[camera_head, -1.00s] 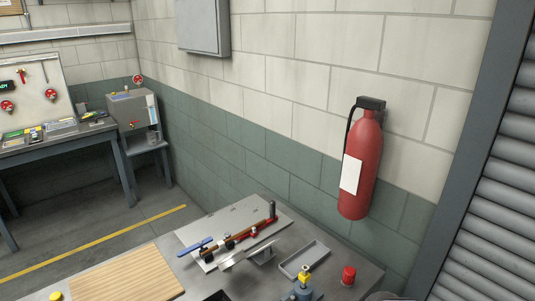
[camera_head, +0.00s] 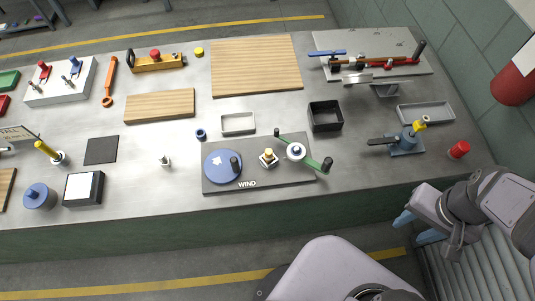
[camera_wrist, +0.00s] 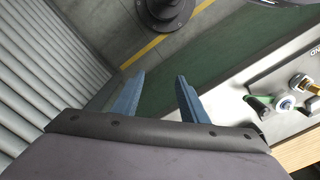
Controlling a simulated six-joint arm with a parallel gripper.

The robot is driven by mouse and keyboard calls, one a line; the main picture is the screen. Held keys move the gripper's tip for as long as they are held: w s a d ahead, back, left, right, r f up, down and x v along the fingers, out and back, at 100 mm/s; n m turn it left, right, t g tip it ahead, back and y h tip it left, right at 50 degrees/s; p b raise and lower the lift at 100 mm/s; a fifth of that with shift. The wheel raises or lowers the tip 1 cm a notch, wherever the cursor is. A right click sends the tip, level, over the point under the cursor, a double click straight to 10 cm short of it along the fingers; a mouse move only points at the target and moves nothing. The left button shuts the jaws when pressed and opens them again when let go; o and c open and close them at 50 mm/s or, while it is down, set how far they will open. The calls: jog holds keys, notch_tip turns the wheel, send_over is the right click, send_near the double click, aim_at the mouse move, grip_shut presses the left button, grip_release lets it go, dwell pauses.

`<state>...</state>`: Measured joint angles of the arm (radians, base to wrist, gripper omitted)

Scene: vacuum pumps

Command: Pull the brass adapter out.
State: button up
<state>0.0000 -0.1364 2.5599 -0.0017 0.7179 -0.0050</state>
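A yellow, brass-coloured fitting (camera_head: 419,125) with a pale ring is on a small blue-grey device (camera_head: 405,143) with a dark lever, at the right of the bench. Another brass-coloured piece (camera_head: 268,157) stands on the dark WIND board (camera_head: 250,178); it also shows in the wrist view (camera_wrist: 300,82). I cannot tell for certain which is the adapter. My gripper (camera_head: 414,228) is beyond the bench's front edge, at the lower right, apart from both. In the wrist view its blue fingers (camera_wrist: 156,90) are spread with nothing between them.
On the WIND board are a blue disc (camera_head: 221,167) and a green crank (camera_head: 315,163). A black box (camera_head: 325,116), a grey tray (camera_head: 425,113) and a red cap (camera_head: 459,149) stand near the blue-grey device. A fire extinguisher (camera_head: 515,85) hangs at the right.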

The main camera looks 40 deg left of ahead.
jog(key=shift+c, duration=0.5)
jog(key=s+a+f+n+h+p, duration=0.15)
jog(key=a+n, duration=0.25)
jog(key=a, duration=0.5)
jog(key=s+a+f+n+g, duration=0.1)
jog(key=s+a+f+n, duration=0.15)
jog(key=a, duration=0.55)
jog(key=s+a+f+n, duration=0.1)
jog(key=s+a+n, duration=0.1)
jog(key=a+n, duration=0.5)
jog(key=w+a+r+m, duration=0.1)
jog(key=a+m, duration=0.2)
jog(key=a, duration=0.2)
jog(key=w+a+r+m+y, duration=0.1)
jog(key=w+a+r+m, duration=0.1)
jog(key=a+m, duration=0.2)
jog(key=w+a+r+m+t+y, duration=0.1)
jog(key=w+a+m, duration=0.1)
jog(key=a, duration=0.5)
jog(key=shift+a+r+m, duration=0.15)
jog(key=shift+r+m, duration=0.25)
jog(key=shift+m, duration=0.35)
jog(key=shift+r+m, duration=0.2)
jog(key=shift+m, duration=0.8)
jog(key=m, duration=0.4)
jog(key=shift+s+d+h, duration=0.1)
jog(key=shift+d+h, duration=0.15)
jog(key=shift+d, duration=0.05)
jog(key=shift+f, duration=0.2)
